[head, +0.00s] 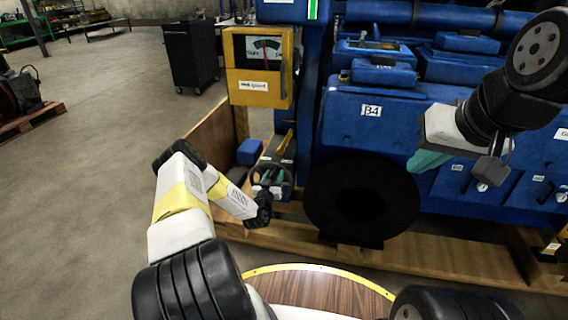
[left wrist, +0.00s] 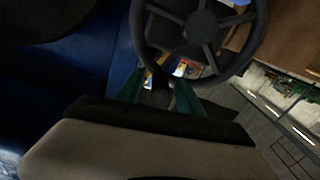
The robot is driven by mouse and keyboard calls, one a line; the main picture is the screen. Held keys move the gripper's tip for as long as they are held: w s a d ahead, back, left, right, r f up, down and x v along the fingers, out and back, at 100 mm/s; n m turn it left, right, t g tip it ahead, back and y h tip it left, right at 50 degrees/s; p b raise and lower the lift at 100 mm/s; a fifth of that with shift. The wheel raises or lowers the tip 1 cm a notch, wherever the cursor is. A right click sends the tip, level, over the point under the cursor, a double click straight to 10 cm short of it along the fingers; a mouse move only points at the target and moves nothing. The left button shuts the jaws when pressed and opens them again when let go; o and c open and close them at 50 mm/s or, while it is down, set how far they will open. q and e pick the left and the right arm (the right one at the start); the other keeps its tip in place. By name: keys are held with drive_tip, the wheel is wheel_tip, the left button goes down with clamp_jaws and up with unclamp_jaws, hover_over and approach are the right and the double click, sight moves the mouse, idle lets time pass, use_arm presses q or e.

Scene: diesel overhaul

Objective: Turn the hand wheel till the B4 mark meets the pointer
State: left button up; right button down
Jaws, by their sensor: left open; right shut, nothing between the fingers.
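The dark spoked hand wheel (left wrist: 203,27) fills the top of the left wrist view. In the head view it is a small dark ring (head: 270,172) low beside the blue engine. My left gripper (left wrist: 160,88) is open, with its green fingers at the lower part of the wheel's rim. I cannot tell whether they touch it. In the head view the left fingers are hidden behind my wrist. I cannot make out a pointer. My right gripper (head: 428,161) is shut and empty in front of the engine.
A yellow gauge box (head: 259,68) with a red needle stands above the wheel. A large black disc (head: 362,197) is right of the wheel. Wooden beams (head: 300,238) run along the engine's base.

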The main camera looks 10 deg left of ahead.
use_arm(q)
drive_tip(key=shift+w, duration=0.45)
clamp_jaws()
idle(1.1)
